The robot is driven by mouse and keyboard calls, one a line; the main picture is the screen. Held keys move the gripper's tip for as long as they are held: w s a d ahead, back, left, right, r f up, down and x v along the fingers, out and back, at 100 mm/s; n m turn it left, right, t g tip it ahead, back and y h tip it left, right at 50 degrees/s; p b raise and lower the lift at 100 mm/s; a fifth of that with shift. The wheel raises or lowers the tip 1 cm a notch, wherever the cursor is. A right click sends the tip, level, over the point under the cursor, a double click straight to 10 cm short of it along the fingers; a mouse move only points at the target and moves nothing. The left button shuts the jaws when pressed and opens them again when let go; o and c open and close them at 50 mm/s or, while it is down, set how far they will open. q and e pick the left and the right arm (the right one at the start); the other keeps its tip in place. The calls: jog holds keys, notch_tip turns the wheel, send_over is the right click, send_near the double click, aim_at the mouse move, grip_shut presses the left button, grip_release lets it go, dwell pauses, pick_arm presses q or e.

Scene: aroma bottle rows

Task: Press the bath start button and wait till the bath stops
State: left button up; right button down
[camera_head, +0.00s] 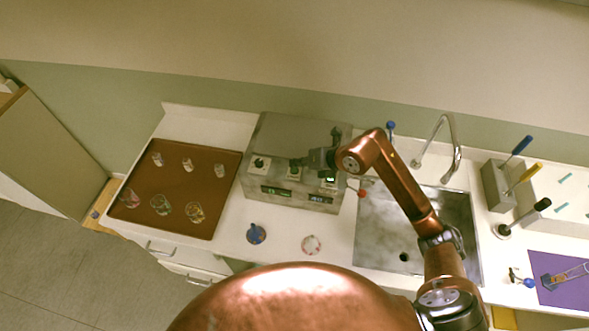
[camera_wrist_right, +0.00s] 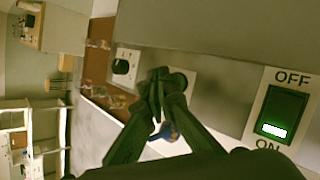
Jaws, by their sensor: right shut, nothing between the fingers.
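The grey bath unit (camera_head: 300,135) stands on the counter left of the sink. Its sloping panel carries a dark knob on a white plate (camera_head: 259,163), a middle control on a white plate (camera_head: 295,170), and a rocker switch (camera_head: 329,181). In the right wrist view the rocker switch (camera_wrist_right: 275,118) is marked OFF and ON and glows green. My right gripper (camera_head: 304,163) is shut and empty at the middle control. In the wrist view its fingertips (camera_wrist_right: 163,82) cover part of that control; I cannot tell whether they touch it. My left gripper is not in view.
A brown tray (camera_head: 186,226) with several small glass pieces lies left of the unit. A blue-topped item (camera_head: 256,233) and a small round dish (camera_head: 312,245) stand in front. The sink (camera_head: 375,245), faucet (camera_head: 452,150) and a tool holder (camera_head: 497,187) are to the right.

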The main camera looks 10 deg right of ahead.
aim_at(297, 171)
jog(key=shift+f, duration=0.15)
dwell(0.4)
jog(key=shift+f+b, duration=0.25)
jog(key=shift+b, duration=0.05)
jog(key=shift+f+b, duration=0.3)
jog(key=shift+f, duration=0.1)
dwell(0.6)
dwell(0.3)
jog(key=shift+r+p, duration=0.6)
jog(key=shift+r, duration=0.2)
jog(key=shift+r, duration=0.1)
jog(key=shift+r+p, duration=1.7)
jog(key=shift+r, duration=0.75)
jog(key=shift+f, duration=0.1)
